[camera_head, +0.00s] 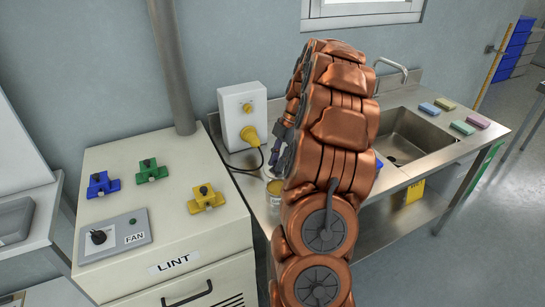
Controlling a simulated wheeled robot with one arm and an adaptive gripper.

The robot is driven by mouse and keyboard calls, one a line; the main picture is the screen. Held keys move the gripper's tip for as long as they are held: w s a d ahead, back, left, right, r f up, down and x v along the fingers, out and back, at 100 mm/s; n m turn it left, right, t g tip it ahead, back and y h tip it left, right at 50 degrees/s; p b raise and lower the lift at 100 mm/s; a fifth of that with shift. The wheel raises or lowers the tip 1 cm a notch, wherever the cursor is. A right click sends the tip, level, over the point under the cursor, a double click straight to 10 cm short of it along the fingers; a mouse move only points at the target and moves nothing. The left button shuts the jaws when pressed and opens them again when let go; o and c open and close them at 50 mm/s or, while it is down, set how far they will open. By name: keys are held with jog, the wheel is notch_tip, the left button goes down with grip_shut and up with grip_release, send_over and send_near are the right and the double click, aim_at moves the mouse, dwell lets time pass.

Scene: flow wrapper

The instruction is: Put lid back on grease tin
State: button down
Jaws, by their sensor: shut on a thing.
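The grease tin (274,187), small and pale with a yellowish part, stands on the steel counter just left of my arm. My arm covers its right side. My gripper (273,160) shows only as a dark sliver at the left edge of my arm, above the tin. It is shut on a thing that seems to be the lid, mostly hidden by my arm. I cannot tell whether the lid touches the tin's rim.
A wall box with a yellow plug (250,134) and hanging cable is behind the tin. A sink (415,135) and several sponges lie right.

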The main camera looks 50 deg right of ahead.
jog(key=shift+s+d+f+p, duration=0.15)
jog(key=shift+f+p, duration=0.7)
jog(key=shift+f, duration=0.7)
jog(key=shift+f+b, duration=1.2)
jog(key=shift+f, duration=0.35)
jog(key=shift+b, duration=1.4)
jog(key=shift+f+b, duration=0.15)
jog(key=shift+b, duration=1.25)
dwell(0.9)
dwell(0.4)
jog(key=c, duration=0.9)
grip_release()
jog(key=shift+c, duration=0.2)
jog(key=shift+o, duration=0.3)
jog(key=o, duration=0.4)
